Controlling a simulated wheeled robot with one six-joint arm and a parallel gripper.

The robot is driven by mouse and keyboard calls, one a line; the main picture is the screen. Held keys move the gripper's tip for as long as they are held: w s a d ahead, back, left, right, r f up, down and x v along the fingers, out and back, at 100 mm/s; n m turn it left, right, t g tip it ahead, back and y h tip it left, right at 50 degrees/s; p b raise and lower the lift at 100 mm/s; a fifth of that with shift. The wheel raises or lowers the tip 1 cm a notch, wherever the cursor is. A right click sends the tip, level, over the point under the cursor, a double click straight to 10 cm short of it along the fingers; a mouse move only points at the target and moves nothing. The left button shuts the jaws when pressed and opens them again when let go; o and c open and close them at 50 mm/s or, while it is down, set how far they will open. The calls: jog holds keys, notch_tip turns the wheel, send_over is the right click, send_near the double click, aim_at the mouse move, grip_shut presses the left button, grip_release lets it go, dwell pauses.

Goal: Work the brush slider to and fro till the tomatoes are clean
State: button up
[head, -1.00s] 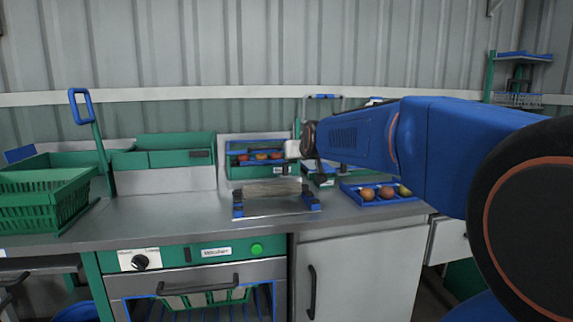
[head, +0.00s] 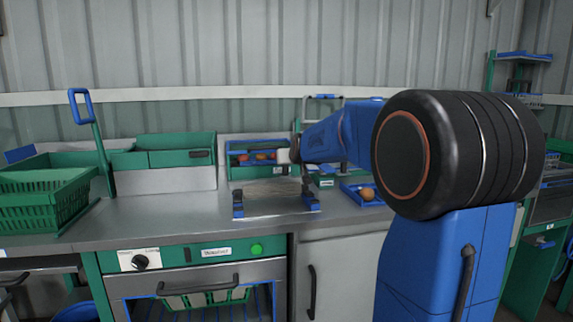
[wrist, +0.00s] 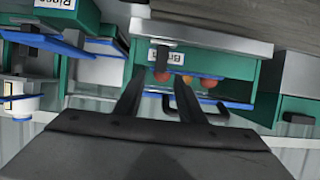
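My gripper (wrist: 159,80) shows in the wrist view with its two dark fingers apart and nothing seen held between them. Reddish tomatoes (wrist: 209,83) lie beyond the fingertips in a green box (wrist: 238,74) with a blue rim. A black U-shaped handle (wrist: 185,106) shows beside the right finger; I cannot tell whether they touch. In the head view the tomatoes (head: 262,156) sit in the box at the back of the counter. A low frame with blue feet (head: 238,209) stands in front of it. I cannot tell which part is the brush slider. My arm hides the fingertips there.
A blue tray (head: 361,199) with a tomato stands on the right, partly behind my arm. The steel counter (head: 165,213) between is clear.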

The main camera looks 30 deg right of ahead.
aim_at(285, 170)
jog(key=shift+x, duration=2.1)
grip_shut()
